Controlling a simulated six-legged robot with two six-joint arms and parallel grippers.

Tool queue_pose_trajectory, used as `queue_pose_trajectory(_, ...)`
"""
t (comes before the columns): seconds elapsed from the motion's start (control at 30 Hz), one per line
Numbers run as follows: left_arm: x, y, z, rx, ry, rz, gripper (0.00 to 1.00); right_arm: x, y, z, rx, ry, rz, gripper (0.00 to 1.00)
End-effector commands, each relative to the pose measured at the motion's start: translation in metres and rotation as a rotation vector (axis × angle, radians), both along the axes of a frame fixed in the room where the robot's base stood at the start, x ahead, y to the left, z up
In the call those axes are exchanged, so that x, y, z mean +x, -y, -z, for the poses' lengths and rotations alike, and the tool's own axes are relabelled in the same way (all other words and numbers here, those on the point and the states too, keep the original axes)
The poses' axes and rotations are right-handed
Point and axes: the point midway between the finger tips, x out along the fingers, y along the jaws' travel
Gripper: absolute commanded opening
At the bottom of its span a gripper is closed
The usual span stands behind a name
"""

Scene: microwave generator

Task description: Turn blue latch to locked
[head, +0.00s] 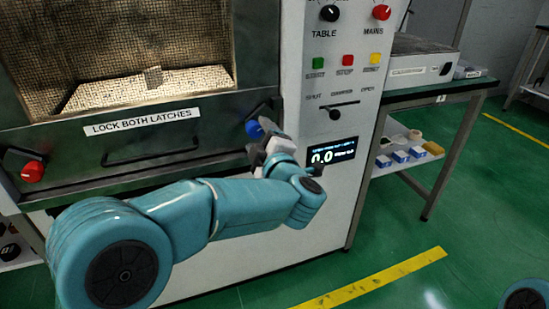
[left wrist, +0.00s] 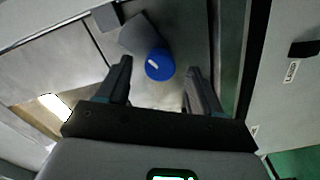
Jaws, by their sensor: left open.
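The blue latch (head: 255,129) is a round blue knob on a dark lever at the right end of the microwave door's lower frame. In the left wrist view the blue latch (left wrist: 159,64) shows between and just beyond my fingertips, with a white mark on its face. My left gripper (head: 268,139) is close in front of the latch and partly covers it in the head view. In the left wrist view my left gripper (left wrist: 160,72) is open, a finger on each side of the knob, with gaps visible. My right gripper is not in view.
A red latch (head: 33,172) sits at the door's left end. A door handle (head: 150,153) lies under the "LOCK BOTH LATCHES" label (head: 142,122). The control panel (head: 338,100) with a damper lever (head: 335,114) and display (head: 333,151) stands just right of my gripper.

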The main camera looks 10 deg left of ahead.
Motion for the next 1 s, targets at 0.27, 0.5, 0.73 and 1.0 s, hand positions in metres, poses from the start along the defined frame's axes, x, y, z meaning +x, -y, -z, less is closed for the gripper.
queue_pose_trajectory(0.27,-0.063,0.044,-0.003,0.001,-0.001,0.007,0.66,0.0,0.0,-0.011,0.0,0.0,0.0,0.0)
queue_pose_trajectory(0.5,-0.101,0.069,-0.001,0.0,0.0,0.004,0.66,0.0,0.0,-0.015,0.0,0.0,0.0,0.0)
queue_pose_trajectory(0.73,-0.112,0.075,0.0,-0.001,0.0,0.001,0.66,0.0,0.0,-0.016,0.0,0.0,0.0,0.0)
queue_pose_trajectory(1.0,-0.112,0.075,0.0,-0.001,0.0,0.001,0.66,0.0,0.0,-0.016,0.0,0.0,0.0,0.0)
